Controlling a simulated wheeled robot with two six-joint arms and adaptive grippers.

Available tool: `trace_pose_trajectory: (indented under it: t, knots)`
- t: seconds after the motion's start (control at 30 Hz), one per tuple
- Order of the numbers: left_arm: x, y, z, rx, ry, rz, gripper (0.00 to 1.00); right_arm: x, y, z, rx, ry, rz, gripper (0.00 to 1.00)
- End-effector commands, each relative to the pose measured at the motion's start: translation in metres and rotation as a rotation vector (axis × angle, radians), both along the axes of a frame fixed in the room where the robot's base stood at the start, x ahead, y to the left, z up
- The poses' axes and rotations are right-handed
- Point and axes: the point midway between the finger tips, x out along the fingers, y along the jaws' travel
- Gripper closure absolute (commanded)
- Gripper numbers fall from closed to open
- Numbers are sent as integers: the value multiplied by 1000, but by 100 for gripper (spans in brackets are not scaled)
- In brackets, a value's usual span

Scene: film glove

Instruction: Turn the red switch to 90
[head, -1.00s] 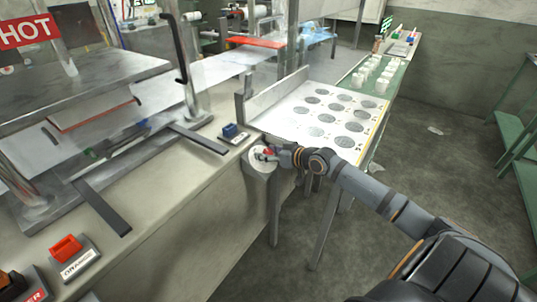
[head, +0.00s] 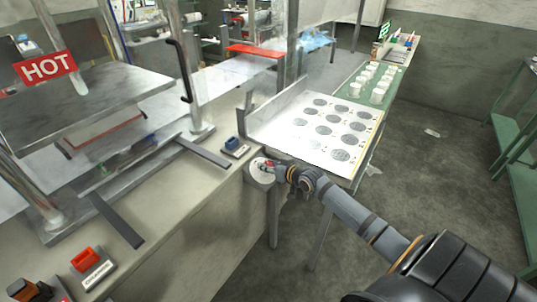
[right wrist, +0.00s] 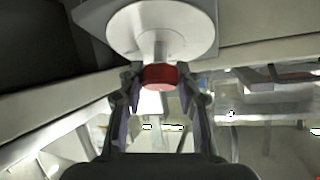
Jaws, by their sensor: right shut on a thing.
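The red switch (right wrist: 160,77) is a small red knob on a stem in front of a round white dial (right wrist: 165,28), seen close up in the right wrist view. In the head view the white dial (head: 261,170) is on the end of the bench. My right gripper (right wrist: 159,80) is shut on the red switch, one finger on each side of it. In the head view my right gripper (head: 276,168) covers most of the switch. The markings on the dial cannot be read. My left gripper is not in view.
A blue switch (head: 232,143) stands on the bench near the dial. A red rocker switch (head: 85,260) is at the near left. A white table with grey discs (head: 290,130) stands behind my right arm. A HOT sign (head: 47,67) hangs at the left.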

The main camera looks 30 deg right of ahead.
Motion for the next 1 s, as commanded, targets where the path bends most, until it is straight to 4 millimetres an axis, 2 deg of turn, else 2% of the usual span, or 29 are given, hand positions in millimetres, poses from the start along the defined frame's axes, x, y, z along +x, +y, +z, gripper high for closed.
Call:
trace_pose_trajectory:
  t: [0.03, 0.1, 0.3, 0.4, 0.6, 1.0]
  knots:
    - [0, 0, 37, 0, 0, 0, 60, -1, 2, 17, 27, 14, -39, 98]
    - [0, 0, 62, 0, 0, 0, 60, -1, 2, 19, 58, 27, -95, 98]
    - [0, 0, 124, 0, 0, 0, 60, 0, 3, 16, 143, 63, -258, 98]
    - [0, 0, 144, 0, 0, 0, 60, 0, 3, 13, 185, 79, -338, 98]
    - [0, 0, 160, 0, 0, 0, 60, 1, 2, 5, 270, 112, -502, 98]
    - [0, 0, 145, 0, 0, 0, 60, 2, 1, 0, 446, 181, -830, 98]
